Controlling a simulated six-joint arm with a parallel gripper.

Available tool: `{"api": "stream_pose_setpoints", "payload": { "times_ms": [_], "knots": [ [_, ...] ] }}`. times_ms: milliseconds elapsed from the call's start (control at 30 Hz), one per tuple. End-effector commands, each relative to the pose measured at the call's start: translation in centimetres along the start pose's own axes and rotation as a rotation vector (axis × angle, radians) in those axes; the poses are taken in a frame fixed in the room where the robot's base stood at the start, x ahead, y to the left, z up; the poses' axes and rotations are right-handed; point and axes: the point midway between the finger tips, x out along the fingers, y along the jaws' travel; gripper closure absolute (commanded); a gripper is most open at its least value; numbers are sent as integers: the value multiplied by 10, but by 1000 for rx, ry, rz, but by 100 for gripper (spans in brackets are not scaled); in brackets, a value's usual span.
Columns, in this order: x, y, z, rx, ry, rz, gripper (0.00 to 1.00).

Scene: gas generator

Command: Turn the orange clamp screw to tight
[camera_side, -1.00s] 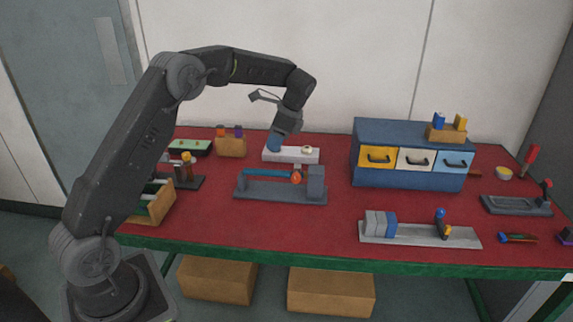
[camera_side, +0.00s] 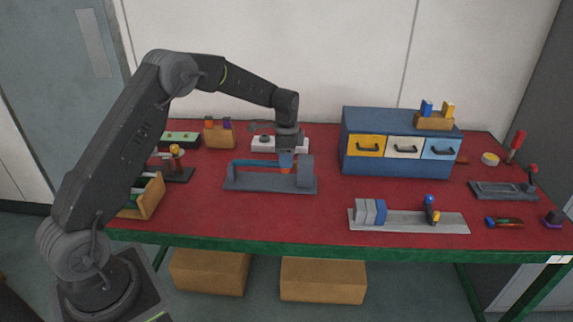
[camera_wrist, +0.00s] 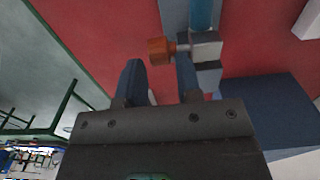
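The orange clamp screw (camera_side: 285,170) is on a grey-blue fixture (camera_side: 262,186) with a light blue bar (camera_side: 248,162) and an upright grey block (camera_side: 305,172). In the wrist view, the orange head (camera_wrist: 160,50) sits on a short light shaft beside a small grey block. My gripper (camera_side: 286,160) points down right over the screw and hides part of it in the side view. In the wrist view, its two dark blue fingers (camera_wrist: 160,72) are apart. The orange head lies at the fingertips, in line with the gap, and I see no grip on it.
A white block (camera_side: 292,145) with a dark knob stands just behind the fixture. A blue drawer cabinet (camera_side: 375,126) stands to the right. A grey rail fixture (camera_side: 400,221) lies front right. The red table (camera_side: 230,220) is clear in front of the fixture.

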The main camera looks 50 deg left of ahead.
Motion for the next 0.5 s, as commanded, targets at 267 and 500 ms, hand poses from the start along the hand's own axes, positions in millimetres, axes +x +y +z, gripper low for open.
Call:
{"api": "stream_pose_setpoints", "payload": {
  "times_ms": [267,500],
  "knots": [
    [23,0,0,0,0,0,68],
    [25,0,0,0,0,0,68]
  ]
}}
